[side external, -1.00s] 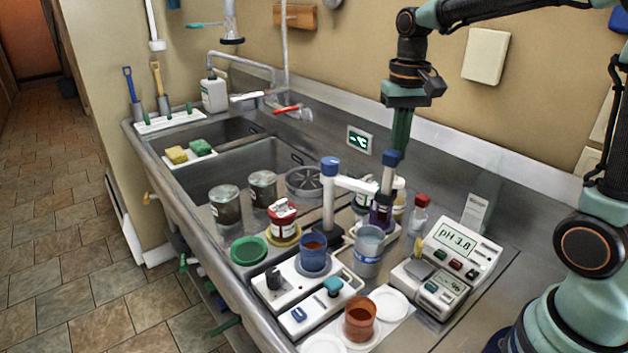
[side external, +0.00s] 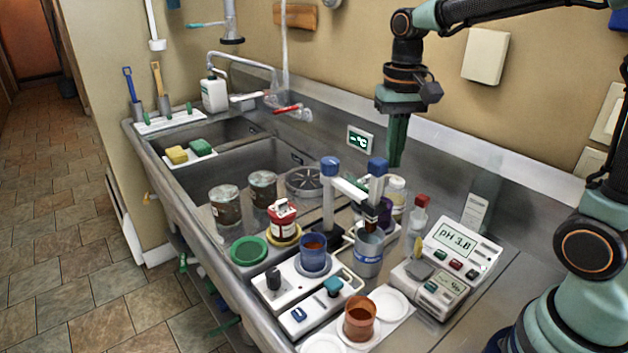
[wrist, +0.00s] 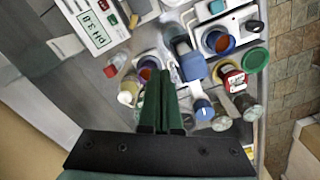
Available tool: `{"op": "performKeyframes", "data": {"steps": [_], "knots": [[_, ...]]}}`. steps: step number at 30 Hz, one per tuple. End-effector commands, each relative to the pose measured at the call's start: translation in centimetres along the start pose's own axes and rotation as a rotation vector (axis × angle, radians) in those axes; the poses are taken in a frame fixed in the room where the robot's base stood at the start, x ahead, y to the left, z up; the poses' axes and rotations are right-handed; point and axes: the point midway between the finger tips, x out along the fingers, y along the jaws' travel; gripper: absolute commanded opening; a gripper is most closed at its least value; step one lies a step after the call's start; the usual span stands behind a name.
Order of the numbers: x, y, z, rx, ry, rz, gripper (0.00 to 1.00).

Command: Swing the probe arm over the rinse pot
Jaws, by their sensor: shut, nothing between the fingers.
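The probe arm is a white bar (side external: 350,188) on a white post (side external: 329,190) with a blue cap. Its outer end carries an upright probe with a blue cap (side external: 377,167), also in the wrist view (wrist: 190,66). The probe's dark lower end is over the mouth of a grey pot with a blue band (side external: 368,254), which looks like the rinse pot. I cannot tell how deep the tip sits. My gripper (side external: 394,164) is shut and empty, pointing down close behind the probe cap. Contact is unclear. Its green fingers show in the wrist view (wrist: 160,72).
A purple cup (side external: 385,212) stands behind the grey pot. A blue cup (side external: 314,252) is to its left and an orange cup (side external: 360,318) in front. A pH meter (side external: 460,245) and a red-capped bottle (side external: 419,212) are to the right. The sink (side external: 235,165) lies left.

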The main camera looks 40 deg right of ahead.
Motion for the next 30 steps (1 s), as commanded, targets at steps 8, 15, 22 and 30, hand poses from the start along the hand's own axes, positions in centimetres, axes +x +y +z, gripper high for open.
{"op": "performKeyframes", "data": {"steps": [8,15,22,30], "knots": [[0.0,0.6,-0.7,0.002,-0.001,0.000,0.00],[-0.1,1.1,-1.1,0.001,0.000,0.000,0.00],[-1.5,1.0,-1.1,0.000,0.001,0.000,0.00],[-3.5,1.0,-1.1,0.000,0.001,-0.001,0.00]]}}
